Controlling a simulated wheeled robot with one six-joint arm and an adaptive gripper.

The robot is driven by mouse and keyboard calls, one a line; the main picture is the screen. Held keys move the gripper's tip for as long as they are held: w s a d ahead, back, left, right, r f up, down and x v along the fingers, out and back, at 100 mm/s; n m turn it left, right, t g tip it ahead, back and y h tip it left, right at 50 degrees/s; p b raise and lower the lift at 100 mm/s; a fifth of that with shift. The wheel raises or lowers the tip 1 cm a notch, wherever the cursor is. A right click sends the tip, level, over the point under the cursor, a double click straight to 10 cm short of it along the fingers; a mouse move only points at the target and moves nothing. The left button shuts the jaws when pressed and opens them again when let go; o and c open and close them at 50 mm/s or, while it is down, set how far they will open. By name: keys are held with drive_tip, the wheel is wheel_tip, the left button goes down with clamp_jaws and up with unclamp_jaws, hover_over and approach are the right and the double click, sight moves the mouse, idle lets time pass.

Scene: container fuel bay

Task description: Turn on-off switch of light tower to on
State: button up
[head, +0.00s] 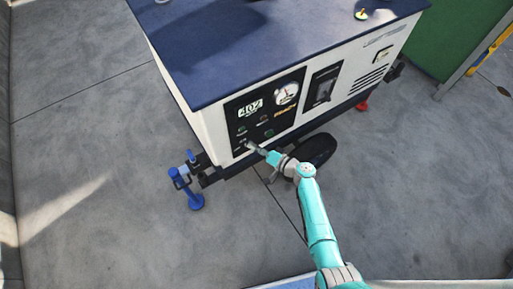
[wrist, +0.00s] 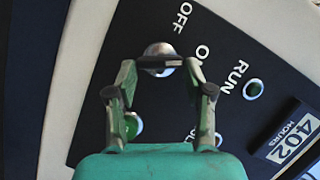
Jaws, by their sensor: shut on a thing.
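The light tower (head: 190,120) is a white cabinet with a dark blue top. Its black control panel (head: 262,110) carries a "402" hours display and a round gauge. In the wrist view the on-off switch (wrist: 158,50) is a round metal knob with a dark bar handle across it, beside the words OFF, ON and RUN. My gripper (wrist: 160,72) is shut on the switch, one fingertip at each end of the bar. I cannot tell which word the switch points at. In the head view my gripper (head: 257,150) reaches the panel's lower left corner and the switch is too small to make out.
A green indicator (wrist: 253,89) sits by RUN, and the hours display (wrist: 290,143) is at the lower right. A blue jack stand (head: 193,190) stands left of the cabinet, and a black wheel (head: 318,150) is under it. The concrete floor around is mostly clear.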

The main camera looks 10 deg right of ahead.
drive_tip(key=o, duration=1.2)
drive_tip(key=shift+c, duration=0.2)
drive_tip(key=v, duration=1.2)
